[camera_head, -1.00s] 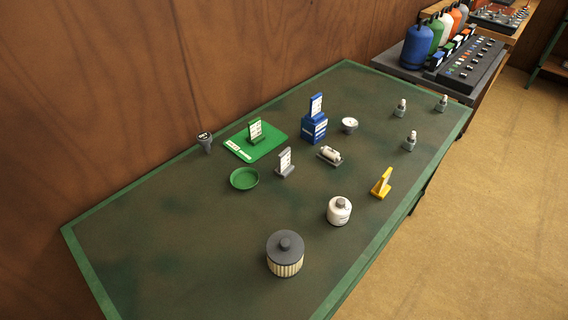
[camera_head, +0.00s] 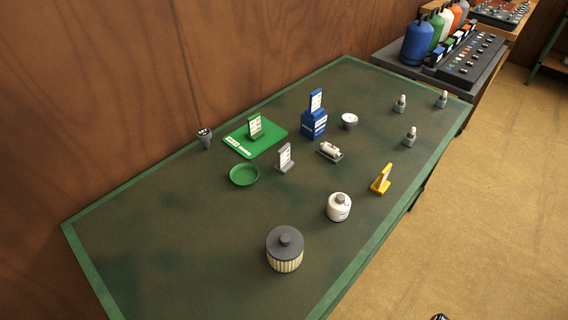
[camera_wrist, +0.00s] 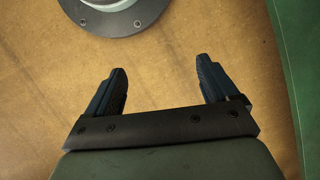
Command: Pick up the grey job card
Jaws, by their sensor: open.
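The grey job card (camera_head: 285,157) stands upright on the table, a white printed face in a small grey stand. It is between the green dish and the white cylinder on a small grey base. My gripper (camera_wrist: 160,84) shows in the wrist view with its two dark fingers apart and nothing between them. It points down at the tan floor, beside the green table edge (camera_wrist: 300,60), away from the card. In the head view only a small dark piece shows at the bottom edge, right of the table. The card is not in the wrist view.
Near the card are a green dish (camera_head: 244,175), a green mat (camera_head: 250,145) with a green card, and a blue block (camera_head: 314,124) with a blue card. A yellow stand (camera_head: 381,180), white canister (camera_head: 338,207) and ribbed filter (camera_head: 285,250) stand nearer. The table's left front is clear.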

